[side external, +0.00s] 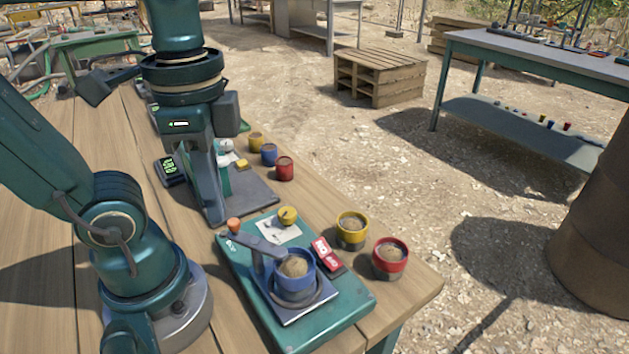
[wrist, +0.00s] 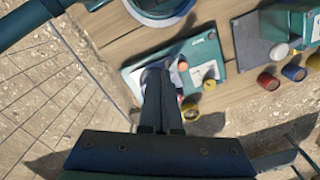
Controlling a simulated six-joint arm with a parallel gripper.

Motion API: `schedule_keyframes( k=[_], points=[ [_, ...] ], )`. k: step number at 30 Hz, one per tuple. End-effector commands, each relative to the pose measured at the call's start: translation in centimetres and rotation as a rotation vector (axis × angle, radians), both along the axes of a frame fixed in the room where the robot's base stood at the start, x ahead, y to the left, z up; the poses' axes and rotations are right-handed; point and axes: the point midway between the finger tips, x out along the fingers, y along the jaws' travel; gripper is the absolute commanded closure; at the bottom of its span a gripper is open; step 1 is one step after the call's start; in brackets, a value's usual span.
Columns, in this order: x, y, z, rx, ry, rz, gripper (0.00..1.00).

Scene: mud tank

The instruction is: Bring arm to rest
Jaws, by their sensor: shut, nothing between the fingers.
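My gripper (side external: 214,214) hangs pointing down in the side external view, its long fingers together and empty. In that picture it overlaps the near edge of the grey mat (side external: 250,193); I cannot tell its exact height. In the wrist view my gripper (wrist: 157,74) shows as two dark fingers side by side, hiding part of the green board (wrist: 132,77). On the board (side external: 345,318) stands a blue cup of sand (side external: 294,274) on a dark square plate, with a grey lever beside it. A red tag (side external: 326,252) and a small yellow cup (side external: 287,215) are also there.
Yellow (side external: 352,229) and red (side external: 390,258) sand cups stand right of the board. Farther back, smaller yellow (side external: 255,141), blue (side external: 269,154) and red (side external: 285,168) cups stand near the mat. A device with a green display (side external: 168,169) sits left. Bare wood (side external: 30,215) lies left.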

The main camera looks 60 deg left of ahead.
Motion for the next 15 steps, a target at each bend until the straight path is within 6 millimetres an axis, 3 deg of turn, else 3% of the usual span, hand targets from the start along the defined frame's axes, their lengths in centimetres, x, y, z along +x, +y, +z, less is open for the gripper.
schedule_keyframes(
  k=[11,15],
  points=[
    [-0.3,0.1,0.1,-0.001,-0.025,0.013,1.0],
    [0.9,0.4,-1.3,-0.018,-0.183,0.159,1.0]
  ],
)
